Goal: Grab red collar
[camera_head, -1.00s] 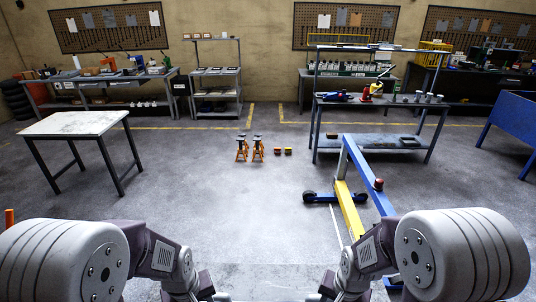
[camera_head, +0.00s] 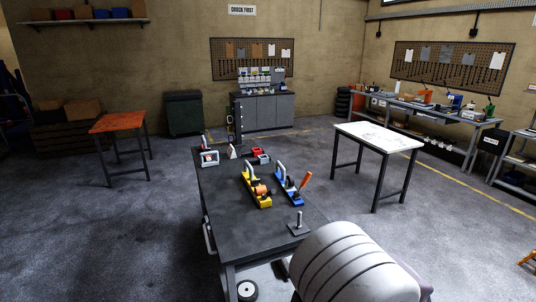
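A dark-topped cart (camera_head: 225,205) stands in front of me in the head view. On it a small red part (camera_head: 257,151) lies near the far end beside grey pieces; it is too small to tell whether it is a collar. A yellow tool (camera_head: 252,188) with an orange round part and a blue tool (camera_head: 288,188) with an orange handle lie on the middle of the cart. No red collar can be made out for certain. Neither of my grippers shows; only part of one of my arms fills the lower right and hides the cart's near right side.
An orange-topped table (camera_head: 117,121) stands at the left and a white-topped table (camera_head: 378,137) at the right. A grey cabinet (camera_head: 270,112) and a dark green bin (camera_head: 184,114) stand by the back wall. The floor between cart and tables is clear.

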